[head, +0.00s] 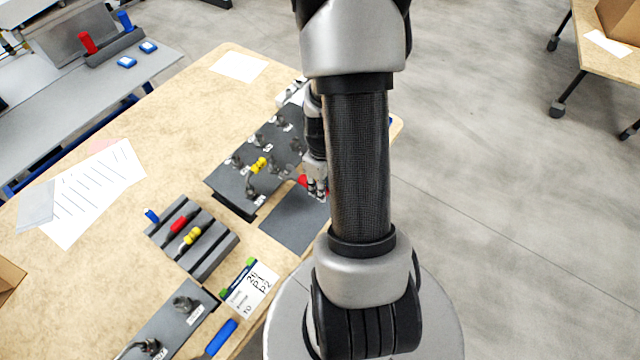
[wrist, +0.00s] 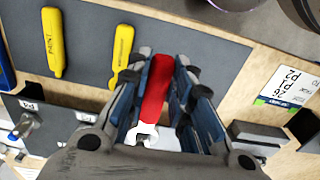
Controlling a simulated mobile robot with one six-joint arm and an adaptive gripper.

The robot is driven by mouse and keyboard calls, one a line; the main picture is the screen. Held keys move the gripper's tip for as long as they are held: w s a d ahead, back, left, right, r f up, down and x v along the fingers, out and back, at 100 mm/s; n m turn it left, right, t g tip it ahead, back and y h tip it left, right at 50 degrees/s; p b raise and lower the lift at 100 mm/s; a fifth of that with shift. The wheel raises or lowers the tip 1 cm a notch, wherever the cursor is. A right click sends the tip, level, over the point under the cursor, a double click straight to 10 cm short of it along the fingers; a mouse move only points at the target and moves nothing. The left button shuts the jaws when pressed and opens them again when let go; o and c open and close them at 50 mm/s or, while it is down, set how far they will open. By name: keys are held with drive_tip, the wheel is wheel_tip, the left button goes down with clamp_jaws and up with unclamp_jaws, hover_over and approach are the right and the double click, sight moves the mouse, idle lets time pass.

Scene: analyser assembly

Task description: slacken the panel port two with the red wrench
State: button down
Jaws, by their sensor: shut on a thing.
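My gripper (head: 316,182) is at the right edge of the dark mat, partly hidden behind my arm in the head view. In the wrist view my gripper (wrist: 164,66) is shut on the red wrench (wrist: 155,98), whose red handle lies between the fingers. Its silver open jaw points to the bottom of that view. A bit of the red wrench (head: 302,181) shows beside the gripper in the head view. The dark port panel (head: 228,184) stands just left of the gripper with several grey fittings, one yellow. I cannot tell which port is number two.
Two yellow tools (wrist: 53,42) lie on the dark mat (wrist: 200,45). A slotted rack (head: 212,258) holds red and yellow pieces at front left. A written card (head: 250,287) and a blue item (head: 221,337) lie near the front edge. Papers (head: 95,190) lie at left.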

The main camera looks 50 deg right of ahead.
drive_tip(key=s+r+p, duration=0.3)
drive_tip(key=r+p, duration=0.3)
drive_tip(key=r, duration=0.3)
idle(0.4)
drive_tip(key=shift+d, duration=0.1)
